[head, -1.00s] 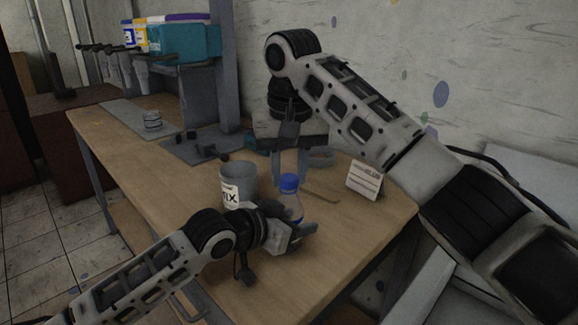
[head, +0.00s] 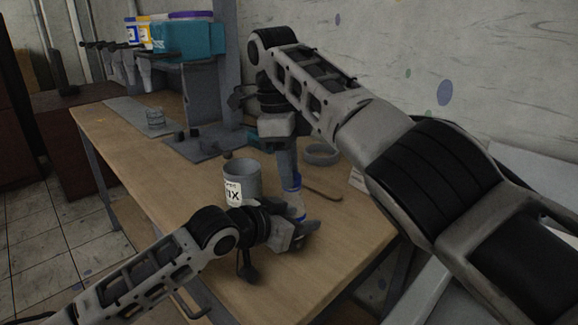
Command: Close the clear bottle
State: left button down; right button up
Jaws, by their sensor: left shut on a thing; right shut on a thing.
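The clear bottle (head: 296,207) stands upright near the front of the wooden table, mostly hidden by my grippers. Its blue cap (head: 294,181) shows only in part at the top. My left gripper (head: 304,230) is shut around the bottle's lower body from the left. My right gripper (head: 290,180) points down from above, its fingers shut on the blue cap at the bottle's top. The fingers cover most of the cap, so how tightly it sits on the neck cannot be seen.
A grey cup labelled MIX (head: 243,180) stands just left of the bottle. A grey ring (head: 321,154) and a thin brown stick (head: 323,192) lie behind and right. A white card (head: 357,179) is partly hidden by my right arm. The table's left part (head: 130,155) is mostly clear.

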jog(key=o, duration=0.9)
jog(key=shift+c, duration=0.2)
